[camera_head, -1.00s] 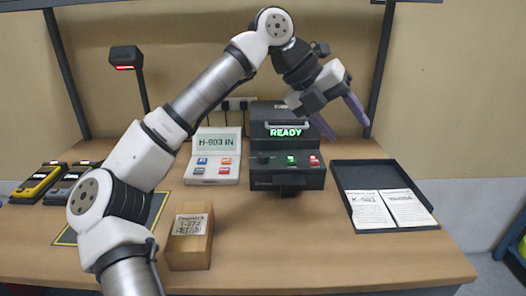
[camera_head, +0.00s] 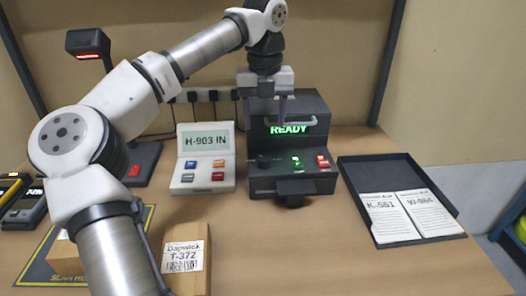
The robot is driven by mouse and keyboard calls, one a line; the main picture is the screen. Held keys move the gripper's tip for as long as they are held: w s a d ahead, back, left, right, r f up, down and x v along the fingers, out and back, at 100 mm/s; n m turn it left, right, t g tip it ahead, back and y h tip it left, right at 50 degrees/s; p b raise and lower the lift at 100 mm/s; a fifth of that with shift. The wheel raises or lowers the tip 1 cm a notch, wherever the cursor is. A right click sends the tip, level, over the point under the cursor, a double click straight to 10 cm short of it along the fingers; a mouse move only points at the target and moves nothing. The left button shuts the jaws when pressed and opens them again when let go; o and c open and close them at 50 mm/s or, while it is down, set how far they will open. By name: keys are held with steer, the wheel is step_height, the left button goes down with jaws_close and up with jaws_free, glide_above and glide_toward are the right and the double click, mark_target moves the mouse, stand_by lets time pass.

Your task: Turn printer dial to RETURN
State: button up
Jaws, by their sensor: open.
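The black label printer (camera_head: 318,118) stands at the back of the table, with a lit green READY display (camera_head: 289,129). A small dark dial (camera_head: 263,161) sits at the left of its front panel, beside a green button (camera_head: 296,162) and a red button (camera_head: 322,161). The dial's setting is too small to read. My gripper (camera_head: 265,122) points down in front of the printer's upper left part, above the dial. Its two purple fingers are apart with nothing between them, and it does not touch the dial.
A white console (camera_head: 204,178) reading H-903 IN stands left of the printer. A black tray (camera_head: 362,171) with two labels, K-551 and W-984, is at right. A cardboard box (camera_head: 187,230) labelled T-372 stands in front. A scanner (camera_head: 88,43) is at left.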

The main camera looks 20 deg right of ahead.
mark_target(264, 158)
step_height(264, 158, down, 10)
steer(key=shift+f+p, duration=0.2)
steer(key=shift+p, duration=0.35)
steer(key=c, duration=1)
